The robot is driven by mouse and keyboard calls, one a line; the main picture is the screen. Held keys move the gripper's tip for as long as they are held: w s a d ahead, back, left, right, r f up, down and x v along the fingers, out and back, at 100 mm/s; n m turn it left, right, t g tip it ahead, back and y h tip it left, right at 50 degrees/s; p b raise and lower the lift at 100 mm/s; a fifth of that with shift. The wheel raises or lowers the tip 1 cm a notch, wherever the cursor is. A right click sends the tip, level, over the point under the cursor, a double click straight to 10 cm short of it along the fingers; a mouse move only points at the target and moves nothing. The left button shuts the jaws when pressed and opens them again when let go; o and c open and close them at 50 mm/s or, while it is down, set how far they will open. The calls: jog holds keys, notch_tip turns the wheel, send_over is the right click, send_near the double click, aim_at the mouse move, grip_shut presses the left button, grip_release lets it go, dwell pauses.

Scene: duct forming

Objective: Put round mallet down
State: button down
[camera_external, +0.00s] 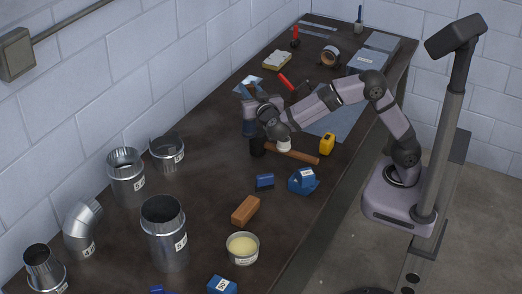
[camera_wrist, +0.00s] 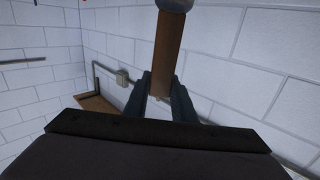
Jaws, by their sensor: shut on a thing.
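My gripper (camera_wrist: 160,88) is shut on the lower part of a wooden handle, the round mallet (camera_wrist: 168,45). A greyish head (camera_wrist: 173,4) shows at the top edge of the wrist view, cut off by the frame. In the outside view my gripper (camera_external: 250,112) is above the bench, on the wall side of my wrist. A wooden handle (camera_external: 303,157) with a dark head (camera_external: 257,147) shows below my wrist. I cannot tell whether it is the held mallet or another tool.
A yellow tape measure (camera_external: 327,144), a blue box (camera_external: 302,181), a blue block (camera_external: 265,182), a brown block (camera_external: 245,210) and a tin (camera_external: 243,248) stand nearby. Several metal duct pieces, one a wide pipe (camera_external: 167,240), stand at the left. Bare bench (camera_external: 210,185) lies between.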

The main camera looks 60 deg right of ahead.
jog(key=shift+s+d+m+g+h, duration=1.45)
jog(key=shift+s+d, duration=0.75)
jog(key=shift+d, duration=2.05)
jog(key=shift+s+d+m+g+h, duration=1.1)
jog(key=shift+s+d+g, duration=0.9)
jog(key=shift+d, duration=2.25)
notch_tip(320, 180, down, 10)
jog(key=p, duration=0.1)
jog(key=shift+s+f, duration=0.2)
jog(key=shift+f+t, duration=0.1)
jog(key=shift+t, duration=0.15)
jog(key=shift+f+p, duration=0.45)
jog(key=shift+f, duration=1.65)
jog(key=c, duration=1.5)
grip_release()
